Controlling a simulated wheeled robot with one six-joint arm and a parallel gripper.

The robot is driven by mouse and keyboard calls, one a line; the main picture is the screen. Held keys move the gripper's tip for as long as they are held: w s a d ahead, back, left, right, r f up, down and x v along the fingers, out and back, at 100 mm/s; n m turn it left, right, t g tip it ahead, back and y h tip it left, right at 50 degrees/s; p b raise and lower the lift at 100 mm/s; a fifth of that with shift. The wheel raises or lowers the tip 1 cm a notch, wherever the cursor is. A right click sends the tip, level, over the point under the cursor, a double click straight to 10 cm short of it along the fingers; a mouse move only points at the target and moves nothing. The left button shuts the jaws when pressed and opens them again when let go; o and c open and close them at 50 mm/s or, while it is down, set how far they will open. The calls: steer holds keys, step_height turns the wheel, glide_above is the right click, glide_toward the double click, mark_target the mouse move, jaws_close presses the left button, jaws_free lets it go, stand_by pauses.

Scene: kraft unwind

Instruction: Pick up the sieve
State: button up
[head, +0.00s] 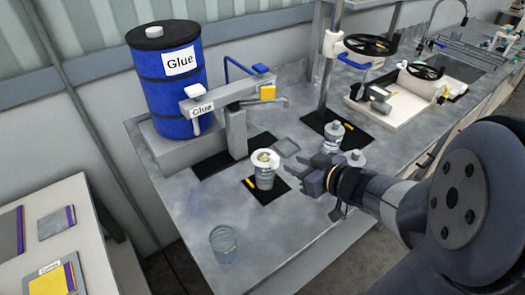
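A round, pale-rimmed piece (264,158) sits on top of a grey cup (265,178) in the head view. It may be the sieve, but it is too small to be sure. The cup stands upright on a black mat (258,194) in front of the glue dispenser. My gripper (307,177) is just right of the cup, with its dark fingers pointing left toward it. The fingers look apart, with nothing visible between them. A small gap seems to separate them from the cup.
A blue glue drum (168,90) and the dispenser arm (226,97) stand behind the cup. A clear beaker (223,245) is at the front edge. A grey bottle (333,136) and a pale round container (355,158) stand beyond my gripper.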

mark_target(272, 157)
steer(key=x, duration=0.3)
steer(key=b+x, duration=0.1)
steer(key=x, duration=0.3)
steer(key=a+x, duration=0.1)
steer(key=x, duration=0.3)
steer(key=shift+s+a+r+b, duration=0.1)
steer(key=shift+s+r+b, duration=0.05)
steer(key=shift+s+b, duration=0.15)
steer(key=shift+c, duration=0.4)
steer(key=shift+y, duration=0.3)
jaws_close()
